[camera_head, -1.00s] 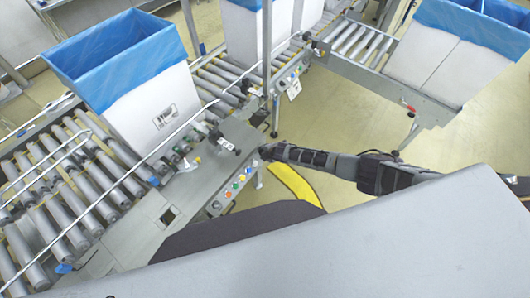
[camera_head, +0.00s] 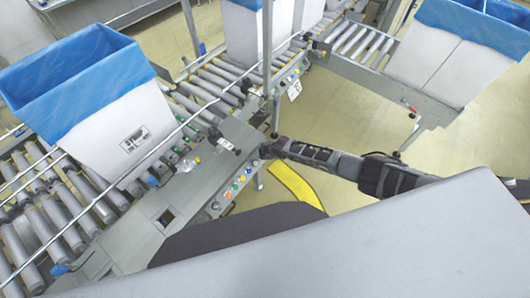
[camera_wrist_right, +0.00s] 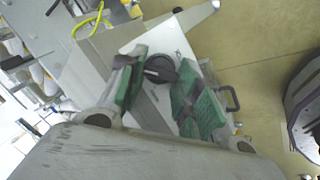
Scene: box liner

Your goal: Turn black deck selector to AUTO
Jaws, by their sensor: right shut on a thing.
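The black deck selector (camera_wrist_right: 159,69) is a round dark knob on a pale plate (camera_wrist_right: 172,38) in the right wrist view. My right gripper (camera_wrist_right: 161,88) has its green-padded fingers on either side of the knob and is shut on it. I cannot read any AUTO mark or tell which way the knob points. In the head view my right gripper (camera_head: 267,150) is at the edge of the conveyor's side deck (camera_head: 190,185), and the selector is hidden there. My left gripper is not in view.
A white box with a blue liner (camera_head: 112,150) stands on the roller conveyor (camera_head: 45,215) at left. More lined boxes (camera_head: 440,65) stand at the back and right. Coloured buttons (camera_head: 236,186) line the deck's edge near my right gripper. Open floor (camera_head: 340,110) lies beyond my right arm.

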